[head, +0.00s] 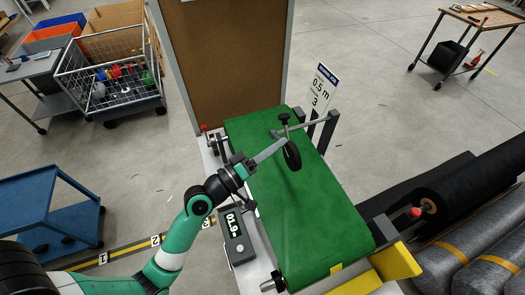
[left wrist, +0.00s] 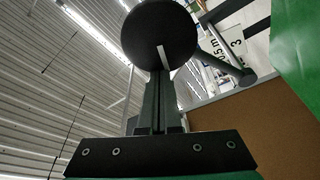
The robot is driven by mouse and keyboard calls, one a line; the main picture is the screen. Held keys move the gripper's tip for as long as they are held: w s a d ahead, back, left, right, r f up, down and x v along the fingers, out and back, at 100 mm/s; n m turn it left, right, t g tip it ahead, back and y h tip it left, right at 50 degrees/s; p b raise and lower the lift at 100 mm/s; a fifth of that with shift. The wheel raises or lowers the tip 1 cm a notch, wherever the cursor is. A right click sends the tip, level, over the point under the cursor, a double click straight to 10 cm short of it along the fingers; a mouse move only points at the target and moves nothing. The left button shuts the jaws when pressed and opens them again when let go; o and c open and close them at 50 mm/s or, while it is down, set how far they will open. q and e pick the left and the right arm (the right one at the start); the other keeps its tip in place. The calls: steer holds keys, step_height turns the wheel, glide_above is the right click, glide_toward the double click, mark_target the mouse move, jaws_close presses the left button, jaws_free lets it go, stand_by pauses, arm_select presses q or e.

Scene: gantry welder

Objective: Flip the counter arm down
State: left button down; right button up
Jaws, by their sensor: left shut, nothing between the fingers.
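The counter arm is a grey bar (head: 310,124) reaching left from a post over the green table surface, with a dark knob (head: 284,117) on top. A black wheel (head: 292,155) hangs at its end and looks raised above the green surface. My left gripper (head: 283,146) is shut and empty, its fingertips beside the wheel on the left. In the left wrist view the wheel (left wrist: 158,32) fills the space beyond the shut fingers (left wrist: 156,108), and the grey bar (left wrist: 228,62) shows at right. I cannot tell whether fingertips and wheel touch. My right gripper is not visible.
A brown board (head: 232,60) stands behind. A sign (head: 320,88) stands by the post. Dark rolls (head: 460,190) lie at right.

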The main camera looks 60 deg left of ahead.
arm_select(q)
steer(key=shift+w, duration=0.45)
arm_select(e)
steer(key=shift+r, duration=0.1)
